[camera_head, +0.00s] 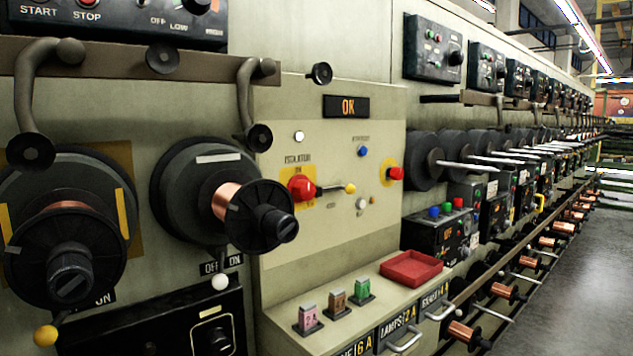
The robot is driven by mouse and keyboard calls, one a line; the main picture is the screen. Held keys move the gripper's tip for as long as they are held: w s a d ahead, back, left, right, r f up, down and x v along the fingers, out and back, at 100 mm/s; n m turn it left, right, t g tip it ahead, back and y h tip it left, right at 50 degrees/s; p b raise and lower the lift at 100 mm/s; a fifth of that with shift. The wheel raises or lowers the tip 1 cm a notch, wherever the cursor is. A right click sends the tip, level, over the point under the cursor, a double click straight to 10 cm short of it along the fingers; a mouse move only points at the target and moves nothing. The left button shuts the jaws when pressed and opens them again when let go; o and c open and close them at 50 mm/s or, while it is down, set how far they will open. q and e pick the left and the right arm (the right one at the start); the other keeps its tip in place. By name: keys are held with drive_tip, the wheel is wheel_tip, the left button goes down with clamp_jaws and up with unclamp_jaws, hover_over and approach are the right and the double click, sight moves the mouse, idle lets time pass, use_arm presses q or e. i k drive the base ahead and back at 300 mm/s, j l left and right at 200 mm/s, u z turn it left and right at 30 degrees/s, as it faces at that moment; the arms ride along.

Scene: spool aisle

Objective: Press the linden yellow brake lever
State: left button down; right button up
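A lever with a yellow ball knob (46,335) is at the lower left, below the left copper spool (70,235). Its short rod runs up beneath the spool, beside a label ending in "ON". A similar lever with a white ball knob (220,283) hangs below the second copper spool (240,205), by an "OFF ON" label. A thin handle with a small yellow tip (350,188) sticks out by the red isolator knob (301,188) on the cream panel. I cannot tell from a label which one is the brake lever. Neither of my grippers is in view.
Curved arms (40,85) stick out above the spools. More spools recede along the right, beside open grey floor (580,300).

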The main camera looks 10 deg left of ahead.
sight(45, 336)
drive_tip(key=k+l, duration=0.1)
drive_tip(key=k, duration=0.55)
drive_tip(key=k+l, duration=0.1)
drive_tip(key=k, duration=0.55)
